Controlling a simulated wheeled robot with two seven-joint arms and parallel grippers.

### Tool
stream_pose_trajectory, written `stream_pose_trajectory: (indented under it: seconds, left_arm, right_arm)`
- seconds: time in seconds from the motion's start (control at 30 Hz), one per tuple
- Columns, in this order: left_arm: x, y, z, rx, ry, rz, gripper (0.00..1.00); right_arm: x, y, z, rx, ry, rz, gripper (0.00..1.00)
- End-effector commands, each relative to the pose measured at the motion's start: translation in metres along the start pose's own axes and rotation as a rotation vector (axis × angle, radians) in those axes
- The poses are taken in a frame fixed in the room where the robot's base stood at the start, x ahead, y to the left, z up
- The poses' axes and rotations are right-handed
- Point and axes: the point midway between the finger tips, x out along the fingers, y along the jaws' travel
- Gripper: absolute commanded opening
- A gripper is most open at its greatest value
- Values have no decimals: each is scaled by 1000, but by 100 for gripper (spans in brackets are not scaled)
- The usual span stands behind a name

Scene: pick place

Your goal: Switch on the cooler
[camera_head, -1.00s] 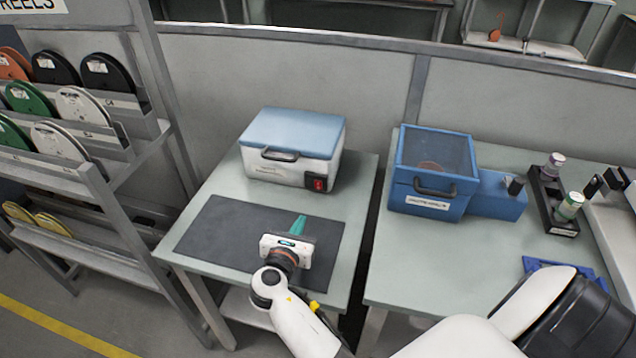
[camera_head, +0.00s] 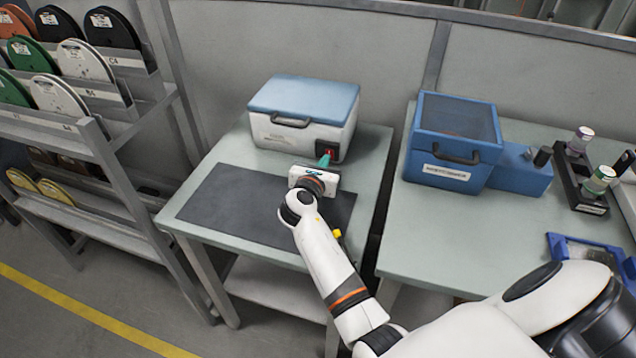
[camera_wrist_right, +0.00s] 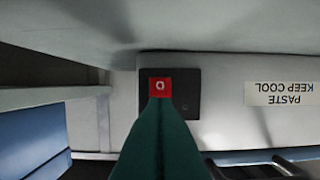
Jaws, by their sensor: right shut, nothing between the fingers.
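The cooler (camera_head: 285,129) is a white box with a pale blue lid and a dark front handle. It stands at the back of the left table. Its red rocker switch (camera_wrist_right: 160,86) sits in a black panel low on the front right, marked with a ring symbol. My right gripper (camera_head: 325,160) is shut and empty, its green fingertips in front of the switch. In the wrist view the fingertips (camera_wrist_right: 160,101) overlap the lower edge of the switch; I cannot tell whether they touch it. My left gripper is not in view.
A dark mat (camera_head: 235,205) lies on the left table under my right arm. A blue box with a clear lid (camera_head: 452,143) stands on the right table, across a narrow gap. A reel rack (camera_head: 95,140) stands at the left.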

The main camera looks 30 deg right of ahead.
Motion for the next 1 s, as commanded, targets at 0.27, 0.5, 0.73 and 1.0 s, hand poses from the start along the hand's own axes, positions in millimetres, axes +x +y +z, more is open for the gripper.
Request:
stream_pose_trajectory:
  seconds: [0.27,0.5,0.73,1.0]
  left_arm:
    - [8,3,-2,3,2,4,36]
    - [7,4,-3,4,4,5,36]
    - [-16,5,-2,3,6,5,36]
    - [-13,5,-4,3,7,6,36]
  right_arm:
    - [14,0,-5,0,0,-1,0]
    - [14,0,-5,0,0,-1,0]
    - [16,-1,-14,-2,-31,-2,0]
    - [18,-1,-7,-1,-40,-2,0]
